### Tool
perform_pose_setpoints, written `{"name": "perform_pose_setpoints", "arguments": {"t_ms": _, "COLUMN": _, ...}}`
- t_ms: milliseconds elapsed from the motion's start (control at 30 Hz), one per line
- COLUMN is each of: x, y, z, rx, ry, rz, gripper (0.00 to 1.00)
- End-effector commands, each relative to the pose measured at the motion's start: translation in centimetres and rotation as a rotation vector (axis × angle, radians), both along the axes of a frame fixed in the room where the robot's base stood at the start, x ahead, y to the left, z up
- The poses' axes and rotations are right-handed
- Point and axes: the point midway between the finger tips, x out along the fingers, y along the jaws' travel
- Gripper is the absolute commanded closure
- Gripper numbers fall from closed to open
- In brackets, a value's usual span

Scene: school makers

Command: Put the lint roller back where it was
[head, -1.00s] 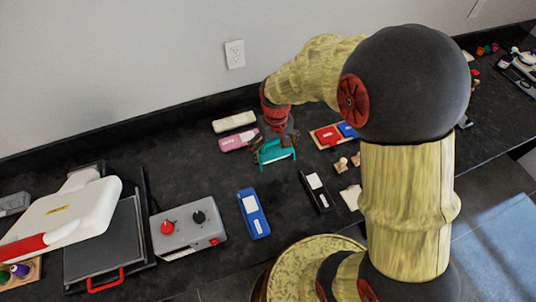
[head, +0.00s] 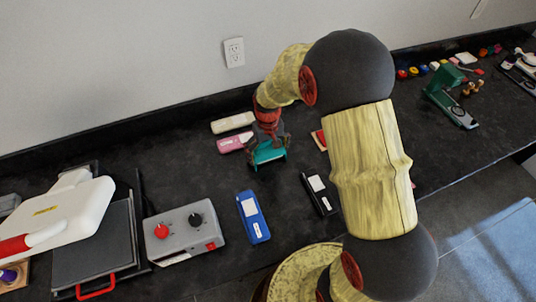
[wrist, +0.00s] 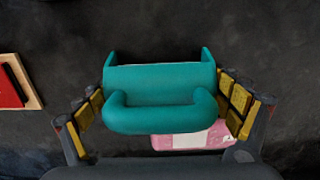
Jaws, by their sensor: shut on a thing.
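My gripper (head: 268,140) is shut on a teal handled piece (head: 268,154), which I take to be the lint roller. In the wrist view the lint roller (wrist: 160,88) lies crosswise between the yellow-padded fingers (wrist: 165,105), one at each end. Its rounded handle faces the gripper's palm. The pink labelled item (head: 235,142) lies just left of it in the head view, and partly shows beyond it in the wrist view (wrist: 190,138). I cannot tell how high the lint roller is above the counter.
A white item (head: 232,123) lies behind the pink one. A blue item (head: 253,217), a black item (head: 318,194) and a grey control box (head: 184,233) lie in front. A heat press (head: 95,245) stands left, a green press (head: 447,97) right.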

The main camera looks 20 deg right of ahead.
Motion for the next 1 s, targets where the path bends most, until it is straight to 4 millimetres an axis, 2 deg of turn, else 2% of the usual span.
{"name": "perform_pose_setpoints", "arguments": {"t_ms": 233, "x": 0.0, "y": 0.0, "z": -0.2, "rx": 0.000, "ry": 0.000, "rz": 0.000, "gripper": 0.42}}
{"name": "perform_pose_setpoints", "arguments": {"t_ms": 267, "x": 0.0, "y": 0.0, "z": -0.2, "rx": 0.000, "ry": 0.000, "rz": 0.000, "gripper": 0.08}}
{"name": "perform_pose_setpoints", "arguments": {"t_ms": 400, "x": 0.0, "y": 0.0, "z": -0.2, "rx": 0.000, "ry": 0.000, "rz": 0.000, "gripper": 0.00}}
{"name": "perform_pose_setpoints", "arguments": {"t_ms": 767, "x": 0.0, "y": 0.0, "z": 0.0, "rx": 0.000, "ry": 0.000, "rz": 0.000, "gripper": 0.00}}
{"name": "perform_pose_setpoints", "arguments": {"t_ms": 867, "x": 0.1, "y": 0.0, "z": 0.7, "rx": 0.000, "ry": -0.002, "rz": 0.000, "gripper": 0.00}}
{"name": "perform_pose_setpoints", "arguments": {"t_ms": 1000, "x": 0.1, "y": 0.0, "z": 3.1, "rx": 0.000, "ry": -0.003, "rz": 0.000, "gripper": 0.00}}
